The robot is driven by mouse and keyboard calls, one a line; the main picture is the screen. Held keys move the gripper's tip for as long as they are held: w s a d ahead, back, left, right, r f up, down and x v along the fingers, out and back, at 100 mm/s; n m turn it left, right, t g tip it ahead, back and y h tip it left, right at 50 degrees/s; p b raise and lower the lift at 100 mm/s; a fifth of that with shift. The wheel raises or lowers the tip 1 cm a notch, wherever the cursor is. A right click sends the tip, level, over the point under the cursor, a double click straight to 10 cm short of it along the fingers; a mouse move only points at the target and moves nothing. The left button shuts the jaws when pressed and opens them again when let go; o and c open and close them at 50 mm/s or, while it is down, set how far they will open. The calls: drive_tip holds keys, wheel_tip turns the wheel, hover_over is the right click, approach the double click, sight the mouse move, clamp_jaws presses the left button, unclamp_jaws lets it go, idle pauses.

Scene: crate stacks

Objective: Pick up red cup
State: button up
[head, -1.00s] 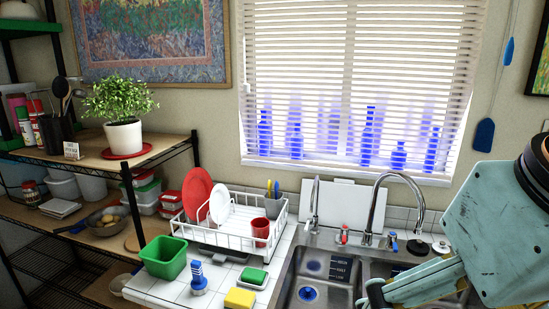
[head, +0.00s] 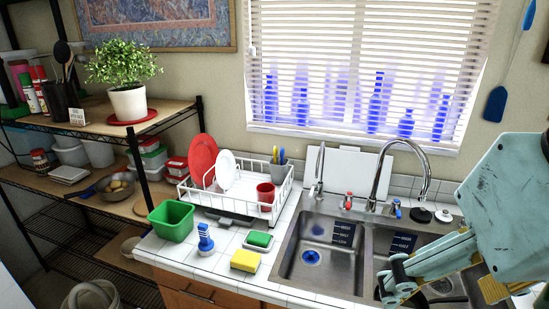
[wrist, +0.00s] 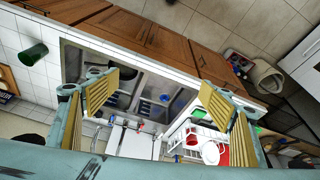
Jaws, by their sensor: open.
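The red cup (head: 265,192) stands in the right part of the white dish rack (head: 225,208), on the counter left of the sink. My gripper (head: 432,276) is at the lower right of the head view, over the sink's right side, well apart from the cup. The wrist view shows my gripper (wrist: 163,92) with its yellow-padded fingers wide apart and nothing between them.
A red plate (head: 202,158), a white plate (head: 226,170) and a utensil cup (head: 278,172) share the rack. The faucet (head: 383,175) rises between my gripper and the rack.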

drive_tip(key=c, duration=0.6)
drive_tip(key=shift+w, duration=0.1)
